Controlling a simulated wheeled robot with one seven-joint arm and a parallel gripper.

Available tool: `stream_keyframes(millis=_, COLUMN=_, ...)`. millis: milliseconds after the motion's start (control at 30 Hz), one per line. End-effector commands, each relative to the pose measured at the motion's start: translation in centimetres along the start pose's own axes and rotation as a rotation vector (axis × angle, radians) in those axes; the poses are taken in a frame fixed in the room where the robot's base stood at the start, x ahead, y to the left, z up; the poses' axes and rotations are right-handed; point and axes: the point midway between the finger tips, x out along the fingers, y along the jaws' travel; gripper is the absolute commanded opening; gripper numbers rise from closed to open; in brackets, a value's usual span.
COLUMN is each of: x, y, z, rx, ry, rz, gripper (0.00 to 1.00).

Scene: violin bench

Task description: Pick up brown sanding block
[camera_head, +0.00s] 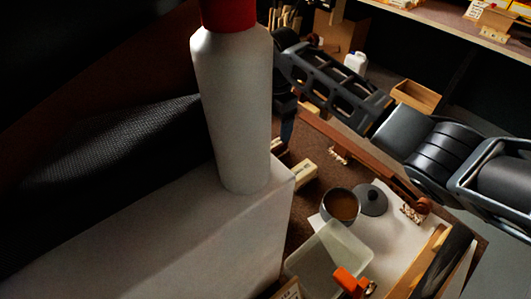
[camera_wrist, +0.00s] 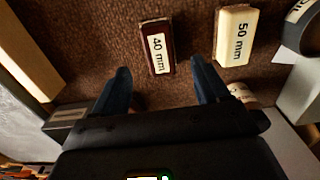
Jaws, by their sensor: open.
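A dark brown block (camera_wrist: 157,47) with a white "40 mm" label lies on the brown bench surface in the wrist view. It is the only brown block there and fits the sanding block. My gripper (camera_wrist: 161,75) is open, with its two dark fingers apart. The block lies beyond the fingertips, roughly centred on the gap, and nothing is held. In the head view my arm reaches from the right to behind the white bottle. I cannot make out the brown block there.
A cream "50 mm" block (camera_wrist: 235,36) lies right of the brown one. In the head view a white bottle (camera_head: 232,110) with a red cap stands on a white box (camera_head: 150,245). A cup of brown liquid (camera_head: 342,206) and a translucent tray (camera_head: 318,257) stand at lower right.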

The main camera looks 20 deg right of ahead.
Motion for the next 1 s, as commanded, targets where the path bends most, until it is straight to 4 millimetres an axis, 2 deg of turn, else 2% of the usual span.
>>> stream_keyframes(millis=367, x=3.5, y=0.0, z=-0.1, rx=0.000, ry=-0.001, rz=-0.007, gripper=0.74)
stream_keyframes(millis=600, x=6.9, y=0.1, z=-0.4, rx=0.000, ry=-0.002, rz=-0.006, gripper=0.74)
stream_keyframes(millis=733, x=7.6, y=0.1, z=-0.4, rx=0.000, ry=-0.001, rz=-0.004, gripper=0.74)
stream_keyframes(millis=933, x=7.7, y=0.1, z=-0.4, rx=0.000, ry=-0.001, rz=-0.003, gripper=0.74)
stream_keyframes(millis=1000, x=7.7, y=0.1, z=-0.4, rx=0.000, ry=-0.001, rz=-0.003, gripper=0.69)
